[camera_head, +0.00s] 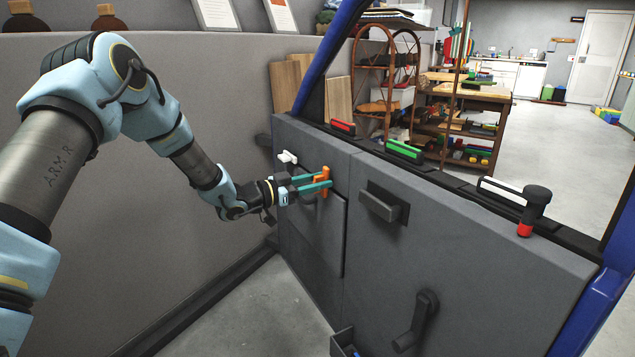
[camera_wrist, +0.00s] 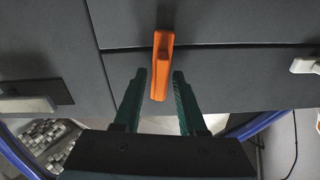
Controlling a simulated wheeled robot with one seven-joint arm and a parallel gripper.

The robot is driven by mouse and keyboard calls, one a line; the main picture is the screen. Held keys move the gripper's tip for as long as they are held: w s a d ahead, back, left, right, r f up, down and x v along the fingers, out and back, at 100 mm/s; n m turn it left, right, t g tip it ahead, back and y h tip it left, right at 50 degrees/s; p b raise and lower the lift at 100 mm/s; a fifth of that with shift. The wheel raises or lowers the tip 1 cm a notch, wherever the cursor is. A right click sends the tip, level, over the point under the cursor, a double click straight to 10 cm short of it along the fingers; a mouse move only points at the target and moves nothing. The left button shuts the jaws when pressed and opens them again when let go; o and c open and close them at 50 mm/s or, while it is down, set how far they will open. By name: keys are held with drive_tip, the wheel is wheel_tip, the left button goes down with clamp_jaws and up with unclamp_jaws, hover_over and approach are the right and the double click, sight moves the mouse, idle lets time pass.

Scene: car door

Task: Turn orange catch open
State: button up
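The orange catch (camera_head: 323,181) sits on the grey car door panel (camera_head: 450,250), near the top edge of a rectangular flap (camera_head: 318,225). My gripper (camera_head: 328,181) is at the catch, with its green fingers pointing at the door. In the wrist view the orange catch (camera_wrist: 161,65) stands lengthwise across the seam above the flap. The open fingers of my gripper (camera_wrist: 162,76) lie on either side of its lower end, with a visible gap at each side.
A white catch (camera_head: 287,157) is left of the orange one. A grey handle (camera_head: 382,205) and a dark crank handle (camera_head: 416,320) stick out to the right. Red (camera_head: 343,127) and green (camera_head: 404,151) pieces sit on the door's top edge. A grey wall is behind my arm.

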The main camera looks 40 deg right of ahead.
clamp_jaws()
drive_tip(key=shift+m+b, duration=0.3)
drive_tip(key=shift+b, duration=0.05)
drive_tip(key=m+b, duration=0.1)
drive_tip(key=b, duration=0.1)
drive_tip(key=m+b, duration=0.1)
drive_tip(key=m, duration=0.1)
drive_tip(key=shift+s+f+m+b, duration=0.15)
drive_tip(key=shift+f+m+b, duration=0.15)
drive_tip(key=shift+b, duration=0.1)
drive_tip(key=m+b, duration=0.4)
drive_tip(key=b, duration=0.1)
drive_tip(key=m+b, duration=0.8)
drive_tip(key=b, duration=0.1)
drive_tip(key=shift+s+a+f+b, duration=0.1)
drive_tip(key=shift+s+f+b, duration=0.2)
drive_tip(key=shift+r, duration=0.1)
